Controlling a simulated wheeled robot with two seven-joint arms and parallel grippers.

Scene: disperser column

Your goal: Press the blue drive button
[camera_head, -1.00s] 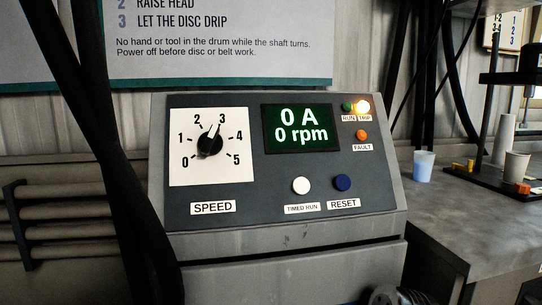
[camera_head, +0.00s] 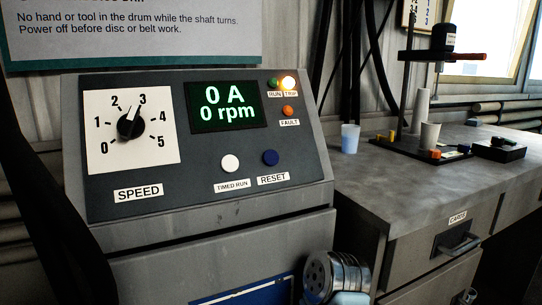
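The blue button (camera_head: 270,157) sits on the sloped grey control panel (camera_head: 205,190), above a label reading RESET. A white button (camera_head: 230,163) labelled TIMED RUN is to its left. The speed dial (camera_head: 131,124) points near 3. The display (camera_head: 222,105) reads 0 A and 0 rpm. The FAULT lamp (camera_head: 288,111) is orange. A grey ribbed metal part (camera_head: 337,277), seemingly part of one of my arms, shows at the bottom below the panel. No gripper fingers are visible.
A grey bench (camera_head: 400,190) stands right of the panel. It holds a blue cup (camera_head: 350,138), a white cup (camera_head: 429,136), a stand (camera_head: 432,56) and a black tray (camera_head: 499,150). A drawer handle (camera_head: 458,244) sticks out below. A dark cable hangs at left.

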